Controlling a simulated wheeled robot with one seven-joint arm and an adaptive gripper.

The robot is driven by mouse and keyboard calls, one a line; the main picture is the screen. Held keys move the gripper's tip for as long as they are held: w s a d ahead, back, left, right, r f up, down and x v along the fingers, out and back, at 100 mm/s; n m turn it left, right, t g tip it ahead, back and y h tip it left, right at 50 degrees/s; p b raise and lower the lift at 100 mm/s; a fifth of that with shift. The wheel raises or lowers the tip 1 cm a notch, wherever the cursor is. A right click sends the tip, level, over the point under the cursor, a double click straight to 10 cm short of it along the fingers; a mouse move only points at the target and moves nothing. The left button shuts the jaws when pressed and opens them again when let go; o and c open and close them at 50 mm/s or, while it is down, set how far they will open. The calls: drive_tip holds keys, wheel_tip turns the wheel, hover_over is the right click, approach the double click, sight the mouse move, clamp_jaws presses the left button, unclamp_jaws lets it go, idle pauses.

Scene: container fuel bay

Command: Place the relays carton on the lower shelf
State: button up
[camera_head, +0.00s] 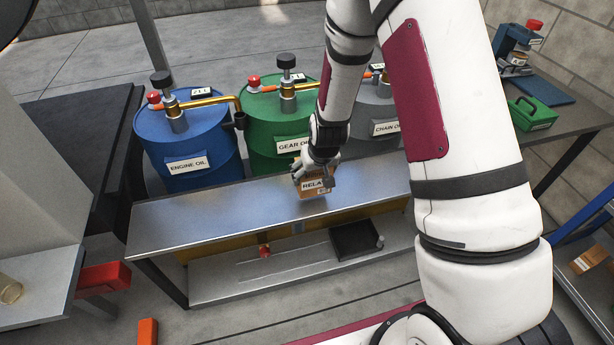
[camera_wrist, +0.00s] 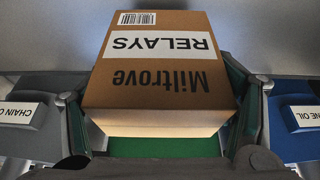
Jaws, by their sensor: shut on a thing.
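The relays carton (camera_head: 315,186) is a small brown box with a white label reading RELAYS. My gripper (camera_head: 314,176) is shut on it, and the carton appears over the metal bench top (camera_head: 220,205); I cannot tell whether it touches. In the wrist view the carton (camera_wrist: 158,75) sits between the two fingers, its printed face showing "Miltrove RELAYS" upside down. The lower shelf (camera_head: 225,284) is a grey metal board under the bench top, partly hidden by it.
A black tray (camera_head: 355,241) and a small red item (camera_head: 265,251) are on the lower shelf. Blue (camera_head: 190,135), green (camera_head: 272,120) and grey drums (camera_head: 378,112) stand behind the bench. Free shelf room shows at the left. An orange block (camera_head: 148,331) stands on the floor.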

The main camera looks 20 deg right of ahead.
drive_tip(key=w, duration=0.1)
drive_tip(key=w+a, duration=0.1)
drive_tip(key=w, duration=0.1)
drive_tip(key=shift+a+f, duration=0.1)
drive_tip(key=shift+f, duration=0.05)
drive_tip(key=shift+f+b, duration=0.7)
drive_tip(key=shift+f, duration=1)
drive_tip(key=shift+f, duration=0.1)
drive_tip(key=o, duration=1.8)
drive_tip(key=shift+f, duration=0.1)
drive_tip(key=shift+c, duration=0.2)
drive_tip(key=p+v, duration=0.3)
drive_tip(key=v, duration=0.9)
drive_tip(key=shift+r, duration=0.25)
